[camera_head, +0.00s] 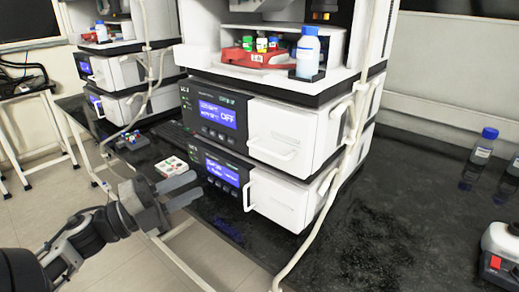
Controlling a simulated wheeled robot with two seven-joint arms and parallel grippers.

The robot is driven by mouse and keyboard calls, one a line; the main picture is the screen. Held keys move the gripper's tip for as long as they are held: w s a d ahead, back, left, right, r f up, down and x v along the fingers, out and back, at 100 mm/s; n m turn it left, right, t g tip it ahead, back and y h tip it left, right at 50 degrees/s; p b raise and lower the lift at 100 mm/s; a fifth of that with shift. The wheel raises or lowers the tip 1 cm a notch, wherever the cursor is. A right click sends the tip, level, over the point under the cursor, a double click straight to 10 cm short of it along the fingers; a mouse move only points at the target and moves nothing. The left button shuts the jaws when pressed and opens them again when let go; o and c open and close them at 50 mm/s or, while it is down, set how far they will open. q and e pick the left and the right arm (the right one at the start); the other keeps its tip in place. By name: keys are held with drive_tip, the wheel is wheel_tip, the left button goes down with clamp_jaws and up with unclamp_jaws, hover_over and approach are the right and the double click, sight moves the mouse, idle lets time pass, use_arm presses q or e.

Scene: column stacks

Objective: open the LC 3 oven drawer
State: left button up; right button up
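The near column stack has two white drawer units, one above the other. The upper unit has a blue display (217,113) that seems to read OFF, and a white front (295,128) with a horizontal bar handle (270,150). The lower unit has a blue display (222,171) and a white front (280,199) with an upright handle (247,194). The labels are too small to tell surely which is the LC 3 oven. Both fronts look closed. My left gripper (193,188) is open and empty, left of the lower handle and apart from it. My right gripper is out of view.
A white cable (330,205) hangs down the stack's right side. A red tray (258,57) with vials and a blue-capped bottle (307,54) stand above. A small vial rack (171,167) sits near my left gripper.

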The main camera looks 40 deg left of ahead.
sight(263, 151)
use_arm(q)
drive_tip(key=shift+m+h, duration=0.3)
drive_tip(key=shift+m, duration=0.3)
drive_tip(key=p+x, duration=0.1)
drive_tip(key=x, duration=0.6)
drive_tip(key=p+x, duration=0.1)
drive_tip(key=x, duration=0.6)
drive_tip(key=shift+d+r, duration=0.15)
drive_tip(key=shift+r, duration=0.1)
drive_tip(key=shift+p+x, duration=0.35)
drive_tip(key=shift+x, duration=0.5)
drive_tip(key=shift+f, duration=0.15)
clamp_jaws()
